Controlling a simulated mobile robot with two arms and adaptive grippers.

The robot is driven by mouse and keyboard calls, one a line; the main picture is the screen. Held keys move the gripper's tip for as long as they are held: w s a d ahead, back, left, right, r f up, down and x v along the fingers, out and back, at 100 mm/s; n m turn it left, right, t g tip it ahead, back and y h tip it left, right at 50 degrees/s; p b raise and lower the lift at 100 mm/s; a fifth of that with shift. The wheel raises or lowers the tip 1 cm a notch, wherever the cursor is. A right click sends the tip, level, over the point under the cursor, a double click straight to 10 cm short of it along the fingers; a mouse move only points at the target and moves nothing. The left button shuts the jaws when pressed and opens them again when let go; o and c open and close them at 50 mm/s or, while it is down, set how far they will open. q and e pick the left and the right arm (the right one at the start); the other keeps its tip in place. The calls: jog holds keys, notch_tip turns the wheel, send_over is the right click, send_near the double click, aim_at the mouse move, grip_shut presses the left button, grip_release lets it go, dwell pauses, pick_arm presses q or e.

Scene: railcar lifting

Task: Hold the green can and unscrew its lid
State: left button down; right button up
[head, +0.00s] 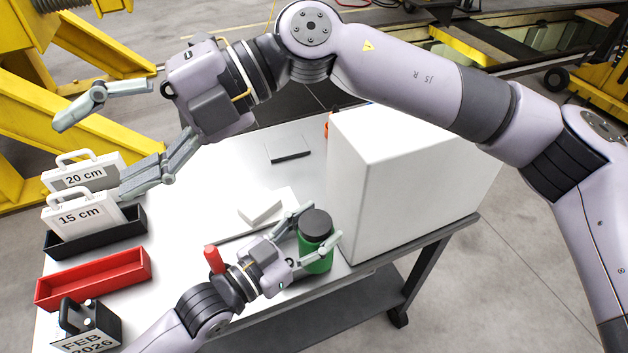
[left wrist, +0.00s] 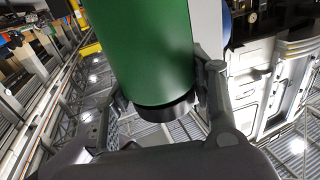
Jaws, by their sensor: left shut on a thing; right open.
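The green can (head: 318,262) stands upright with its dark grey lid (head: 316,221) on top, near the table's front edge beside a big white box. My left gripper (head: 321,228) is shut around the can's upper body, just below the lid. In the left wrist view the can (left wrist: 150,45) fills the upper middle, with the dark lid (left wrist: 167,108) at its lower end. I cannot tell whether the can's base touches the table. My right gripper (head: 92,158) is open and empty at the upper left, well apart from the can, near the label plates.
The white box (head: 395,185) stands right of the can. Label plates (head: 82,215) sit at a black tray; a red tray (head: 95,278) and a dark date block (head: 85,328) lie nearer. A red cylinder (head: 213,259) and a small white block (head: 260,207) are left of the can.

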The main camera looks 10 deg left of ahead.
jog(key=d+f+n+t+h, duration=0.2)
jog(key=d+f+h, duration=0.2)
jog(key=f, duration=0.3)
jog(key=m+t+h, duration=0.1)
jog(key=t+h, duration=0.5)
jog(key=h, duration=0.3)
send_over(315, 222)
notch_tip(315, 222, down, 8)
jog(key=shift+a+f, duration=0.1)
jog(key=shift+f, duration=3.95)
jog(key=shift+c, duration=0.5)
jog(key=c, duration=1.1)
jog(key=n, duration=0.3)
